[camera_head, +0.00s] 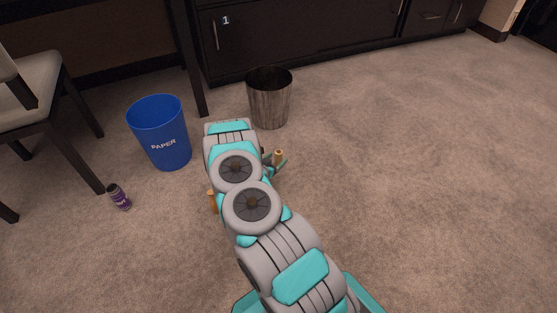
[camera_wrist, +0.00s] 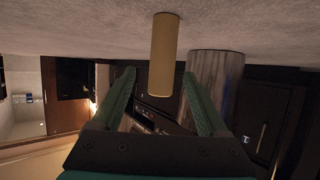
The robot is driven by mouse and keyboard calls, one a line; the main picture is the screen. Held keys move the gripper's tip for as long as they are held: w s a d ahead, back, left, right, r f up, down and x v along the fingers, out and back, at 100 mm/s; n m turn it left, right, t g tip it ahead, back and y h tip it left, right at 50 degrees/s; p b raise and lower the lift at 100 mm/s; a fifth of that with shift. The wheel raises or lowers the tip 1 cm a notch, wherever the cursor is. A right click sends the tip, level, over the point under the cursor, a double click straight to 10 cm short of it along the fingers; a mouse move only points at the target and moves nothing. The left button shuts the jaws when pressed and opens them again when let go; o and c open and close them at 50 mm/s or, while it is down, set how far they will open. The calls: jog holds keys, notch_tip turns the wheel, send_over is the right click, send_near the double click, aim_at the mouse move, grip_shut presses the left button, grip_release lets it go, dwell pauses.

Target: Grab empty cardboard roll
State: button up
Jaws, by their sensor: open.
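A tan cardboard roll (camera_wrist: 164,50) stands out from the carpet in the wrist view, where the floor is at the top. It also shows in the head view (camera_head: 278,155), just beyond my arm. My gripper (camera_wrist: 159,74) is open and empty. Its two teal fingers point toward the roll, which appears between the fingertips; the exact gap in depth is unclear. In the head view my gripper (camera_head: 276,166) is mostly hidden by my arm. A second tan piece (camera_head: 212,200) peeks out left of my arm, mostly hidden.
A dark patterned bin (camera_head: 270,100) stands beyond the roll, and also in the wrist view (camera_wrist: 216,78). A blue paper bin (camera_head: 160,133) stands left. A purple can (camera_head: 119,197) lies on the carpet near a chair (camera_head: 45,75). Dark cabinets (camera_head: 300,40) line the back. The right floor is clear.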

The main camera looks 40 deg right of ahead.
jog(key=shift+x, duration=3.3)
jog(key=shift+a+f, duration=0.1)
jog(key=shift+f, duration=0.05)
grip_shut()
